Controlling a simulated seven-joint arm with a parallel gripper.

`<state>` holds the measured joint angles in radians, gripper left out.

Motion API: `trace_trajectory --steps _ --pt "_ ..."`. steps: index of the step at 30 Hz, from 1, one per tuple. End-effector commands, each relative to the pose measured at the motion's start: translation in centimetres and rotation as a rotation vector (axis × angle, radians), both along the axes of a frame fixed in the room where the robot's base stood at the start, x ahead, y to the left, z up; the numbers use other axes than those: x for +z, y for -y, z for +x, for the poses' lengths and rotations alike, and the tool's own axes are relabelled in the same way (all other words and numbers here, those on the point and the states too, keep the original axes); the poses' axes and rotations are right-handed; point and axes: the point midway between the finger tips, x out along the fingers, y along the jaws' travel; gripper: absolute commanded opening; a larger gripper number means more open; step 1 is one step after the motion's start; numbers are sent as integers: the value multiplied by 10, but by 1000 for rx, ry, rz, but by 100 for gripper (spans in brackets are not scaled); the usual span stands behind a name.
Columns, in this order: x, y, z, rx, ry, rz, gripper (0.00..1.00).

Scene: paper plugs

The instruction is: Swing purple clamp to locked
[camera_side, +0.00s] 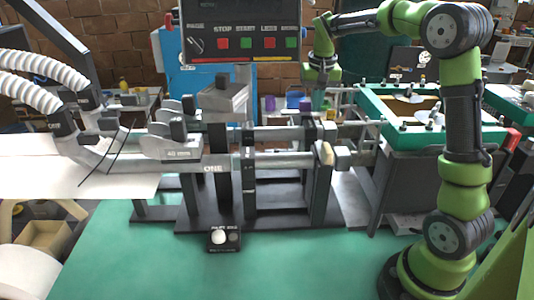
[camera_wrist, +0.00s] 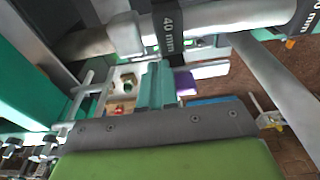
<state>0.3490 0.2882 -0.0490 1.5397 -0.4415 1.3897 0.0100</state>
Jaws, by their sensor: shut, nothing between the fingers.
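The purple clamp (camera_side: 305,104) shows as a small dark purple piece above the far rail of the machine in the side view. In the wrist view a purple piece (camera_wrist: 186,84) lies just right of my fingers, partly hidden by the gripper body. My gripper (camera_side: 318,103) points down just right of the clamp and is shut and empty. Its teal fingers (camera_wrist: 156,72) are together in the wrist view. I cannot tell whether they touch the clamp, or whether the clamp is locked.
Grey rails (camera_side: 285,160) run across the machine on dark uprights. A control panel (camera_side: 242,40) hangs above left. A green-framed table (camera_side: 440,132) stands at right. In the wrist view, a bar with a black "40 mm" band (camera_wrist: 170,35) crosses just beyond my fingers. The green bench front (camera_side: 150,265) is mostly clear.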

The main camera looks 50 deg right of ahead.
Motion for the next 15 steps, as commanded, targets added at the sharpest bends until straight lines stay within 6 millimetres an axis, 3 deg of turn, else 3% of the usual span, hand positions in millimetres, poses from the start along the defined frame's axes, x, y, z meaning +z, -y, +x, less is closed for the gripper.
trace_trajectory --steps 15 --pt "0 5 5 0 0 0 0"
